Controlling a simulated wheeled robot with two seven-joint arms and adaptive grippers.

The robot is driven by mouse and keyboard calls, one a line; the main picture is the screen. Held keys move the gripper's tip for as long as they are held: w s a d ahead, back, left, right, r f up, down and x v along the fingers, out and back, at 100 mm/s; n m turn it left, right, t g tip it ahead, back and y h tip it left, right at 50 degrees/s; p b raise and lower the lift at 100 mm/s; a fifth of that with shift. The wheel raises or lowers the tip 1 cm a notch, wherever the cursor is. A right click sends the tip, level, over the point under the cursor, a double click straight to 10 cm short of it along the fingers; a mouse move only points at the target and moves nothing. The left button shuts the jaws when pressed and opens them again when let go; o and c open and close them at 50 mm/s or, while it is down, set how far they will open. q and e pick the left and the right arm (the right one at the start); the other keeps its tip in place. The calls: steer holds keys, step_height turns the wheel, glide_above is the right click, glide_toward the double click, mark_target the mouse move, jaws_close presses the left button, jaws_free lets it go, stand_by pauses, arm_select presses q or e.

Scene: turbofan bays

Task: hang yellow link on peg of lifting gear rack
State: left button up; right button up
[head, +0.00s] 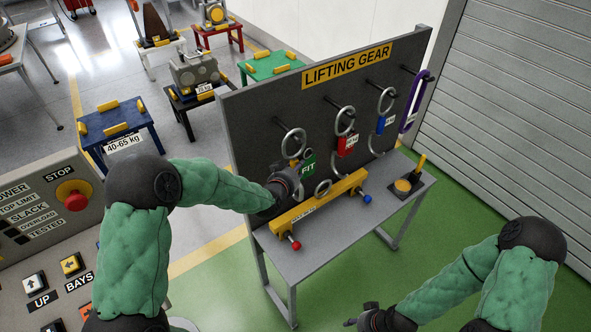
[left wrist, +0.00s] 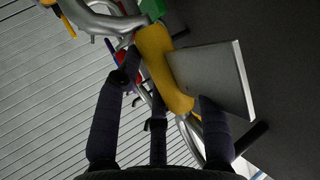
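The yellow link (head: 293,163) is a steel ring with a yellow sleeve, at the left end of the lifting gear rack (head: 258,110). My left gripper (head: 284,184) is at the sleeve. In the left wrist view the sleeve (left wrist: 162,70) lies between the fingers, which appear shut on it; a grey plate covers one fingertip. The ring's top overlaps the leftmost peg (head: 280,123); I cannot tell whether it is around it. A dark peg (left wrist: 250,138) shows beside the right finger. My right gripper (head: 364,319) is low at the front, holding nothing visible; its opening is unclear.
Red (head: 347,144), blue (head: 381,123) and purple (head: 412,108) links hang to the right. A green FIT tag (head: 308,166) is by the gripper. A yellow beam (head: 320,200) and a small stand (head: 405,186) are on the rack's shelf. A control panel (head: 45,215) stands left.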

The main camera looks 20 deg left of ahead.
arm_select(q)
steer(key=o, duration=0.5)
steer(key=shift+f, duration=0.15)
steer(key=v, duration=1.2)
